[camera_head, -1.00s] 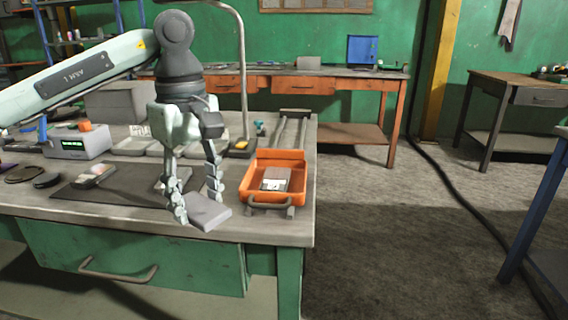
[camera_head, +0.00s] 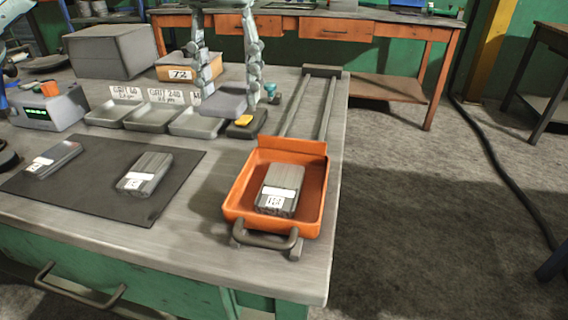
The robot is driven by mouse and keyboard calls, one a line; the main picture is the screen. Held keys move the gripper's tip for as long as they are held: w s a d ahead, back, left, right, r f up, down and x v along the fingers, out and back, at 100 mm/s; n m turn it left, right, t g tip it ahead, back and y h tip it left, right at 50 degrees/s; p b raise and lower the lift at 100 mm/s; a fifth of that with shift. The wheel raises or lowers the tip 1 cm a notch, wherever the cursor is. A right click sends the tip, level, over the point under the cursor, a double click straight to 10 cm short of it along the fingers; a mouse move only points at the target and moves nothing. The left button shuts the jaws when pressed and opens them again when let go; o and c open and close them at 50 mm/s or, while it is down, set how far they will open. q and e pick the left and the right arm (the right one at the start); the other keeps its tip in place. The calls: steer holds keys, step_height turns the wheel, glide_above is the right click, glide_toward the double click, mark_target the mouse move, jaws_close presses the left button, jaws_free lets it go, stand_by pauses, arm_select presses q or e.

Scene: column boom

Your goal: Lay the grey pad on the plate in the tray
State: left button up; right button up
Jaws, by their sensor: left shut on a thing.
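My left gripper (camera_head: 229,92) comes in at the top of the head view, its fingers pointing down. It is shut on the grey pad (camera_head: 222,100), a flat grey slab held roughly level.
Two labelled grey blocks (camera_head: 145,174) (camera_head: 53,160) lie on a dark mat (camera_head: 100,191). Several shallow dishes (camera_head: 150,117), a yellow-topped item (camera_head: 245,121) and a boxy meter (camera_head: 49,108) stand behind. Rails (camera_head: 322,111) run back from the tray, near the bench's right edge.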

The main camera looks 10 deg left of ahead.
arm_select(q)
glide_above(282, 184)
steer(key=f, duration=0.5)
steer(key=shift+w+a+f, duration=0.1)
steer(key=shift+w+a, duration=0.05)
steer(key=shift+a, duration=0.2)
steer(key=shift+d+f, duration=0.15)
steer(key=shift+d, duration=0.1)
steer(key=shift+f, duration=0.2)
step_height(282, 184, down, 3)
steer(key=shift+f, duration=0.35)
arm_select(e)
steer(key=shift+w, duration=0.1)
arm_select(q)
steer(key=shift+f, duration=0.15)
steer(key=o, duration=0.8)
steer(key=shift+o, duration=0.4)
arm_select(e)
steer(key=shift+w+r, duration=0.35)
steer(key=shift+r, duration=0.25)
